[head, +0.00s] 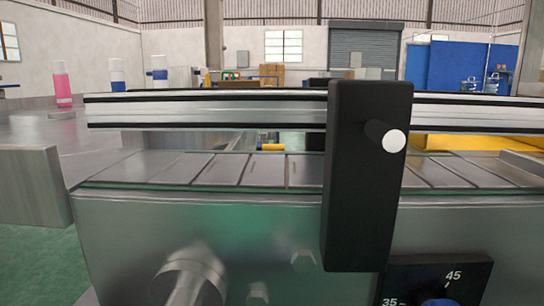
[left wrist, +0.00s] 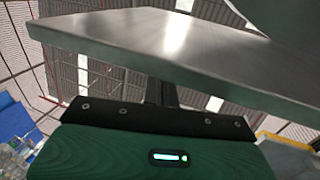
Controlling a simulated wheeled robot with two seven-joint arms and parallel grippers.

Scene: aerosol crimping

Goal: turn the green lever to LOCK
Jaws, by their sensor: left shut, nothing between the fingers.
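No green lever can be made out clearly in either view. In the head view a metal machine housing (head: 130,240) fills the front, with a blue dial (head: 440,302) cut off at the lower right, marked 35 and 45. A black upright block (head: 350,210) with a white-tipped peg (head: 393,141) stands in front of the machine and hides part of it. My left gripper (left wrist: 162,93) shows only in the left wrist view, its dark fingers shut and empty, below a bare metal plate (left wrist: 150,35). Any contact with the plate cannot be told. My right gripper is in neither view.
A metal rail (head: 220,108) runs across above a slatted top (head: 235,172). A grey block (head: 30,185) stands at the left edge. Green floor shows at the lower left.

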